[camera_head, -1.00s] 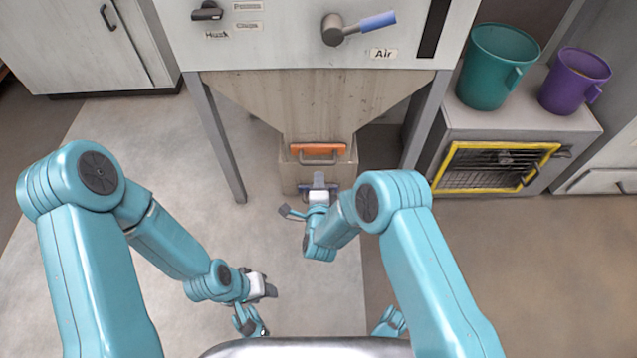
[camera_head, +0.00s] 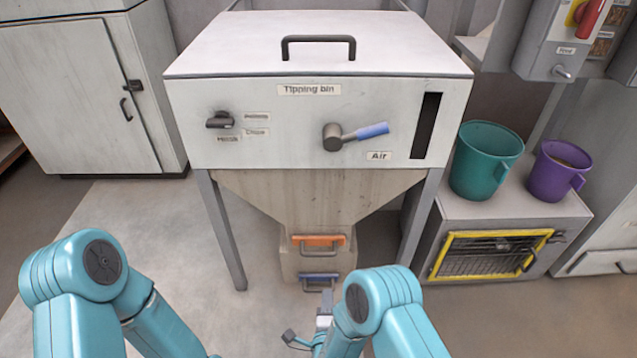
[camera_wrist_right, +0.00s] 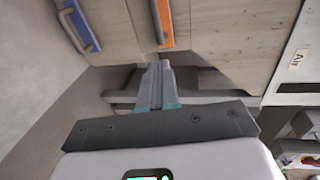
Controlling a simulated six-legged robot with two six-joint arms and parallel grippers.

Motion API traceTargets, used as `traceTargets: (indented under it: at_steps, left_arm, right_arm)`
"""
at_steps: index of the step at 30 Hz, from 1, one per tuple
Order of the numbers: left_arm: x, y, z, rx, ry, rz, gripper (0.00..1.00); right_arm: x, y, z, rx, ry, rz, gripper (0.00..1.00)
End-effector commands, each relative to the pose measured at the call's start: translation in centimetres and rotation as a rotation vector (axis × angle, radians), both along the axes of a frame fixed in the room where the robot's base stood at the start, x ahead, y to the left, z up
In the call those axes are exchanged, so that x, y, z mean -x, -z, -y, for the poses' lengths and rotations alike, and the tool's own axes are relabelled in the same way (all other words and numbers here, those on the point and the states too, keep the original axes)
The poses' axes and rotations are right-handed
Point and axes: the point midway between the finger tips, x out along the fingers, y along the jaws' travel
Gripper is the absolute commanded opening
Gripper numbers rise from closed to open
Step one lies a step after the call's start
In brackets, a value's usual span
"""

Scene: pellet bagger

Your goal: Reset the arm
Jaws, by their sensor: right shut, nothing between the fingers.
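My right arm comes in at the lower middle of the head view. Its gripper (camera_head: 326,302) is small there, below the blue-handled drawer (camera_head: 320,278) of the tipping bin. In the right wrist view my right gripper (camera_wrist_right: 160,68) is shut and empty, its fingers pressed together. The blue handle (camera_wrist_right: 78,25) and the orange handle (camera_wrist_right: 163,22) show beyond the fingertips, with the gripper apart from the blue one; I cannot tell the exact gap to the orange one.
The tipping bin (camera_head: 320,55) stands ahead with a blue-gripped air lever (camera_head: 365,132). At right, a green jug (camera_head: 486,160) and a purple jug (camera_head: 557,172) stand on a cabinet with a yellow-framed door (camera_head: 490,256). The floor at left is clear.

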Motion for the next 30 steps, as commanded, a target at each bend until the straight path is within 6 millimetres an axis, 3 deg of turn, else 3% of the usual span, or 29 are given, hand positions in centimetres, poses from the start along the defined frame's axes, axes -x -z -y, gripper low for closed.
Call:
traceTargets:
  at_steps: [3,6,9,11,14,18,24,26,27,30]
  left_arm:
    - [0.0,0.0,0.0,0.0,0.0,0.0,0.41]
    - [0.0,0.0,0.0,0.0,0.0,0.0,0.41]
    - [0.0,0.0,0.0,0.0,0.0,0.0,0.41]
    - [0.0,0.0,0.0,0.0,0.0,0.0,0.41]
    - [0.0,0.0,0.0,0.0,0.0,0.0,0.41]
    - [0.0,0.0,0.0,0.0,0.0,0.0,0.41]
    - [0.0,0.0,0.0,0.0,-0.001,0.0,0.41]
    - [0.0,0.0,0.0,0.0,0.0,0.0,0.41]
    - [0.0,-2.1,0.0,0.0,0.0,-0.001,0.41]
    - [0.1,-4.9,0.1,0.0,0.003,-0.001,0.41]
  right_arm:
    - [-2.4,-2.1,5.2,-0.018,0.116,0.024,0.0]
    - [-3.2,-3.4,11.3,-0.029,0.191,-0.035,0.0]
    - [-1.4,-2.0,15.6,0.06,0.132,-0.259,0.0]
    - [0.7,-0.9,16.5,0.137,0.039,-0.4,0.0]
    - [5.0,0.7,16.5,0.265,-0.184,-0.612,0.0]
    - [12.1,2.2,14.1,0.432,-0.589,-0.812,0.0]
    - [20.7,3.0,10.7,0.612,-1.161,-0.901,0.0]
    - [21.6,3.0,10.5,0.67,-1.279,-0.879,0.0]
    - [21.5,0.9,10.5,0.684,-1.284,-0.87,0.0]
    - [21.5,-1.9,10.4,0.68,-1.282,-0.873,0.0]
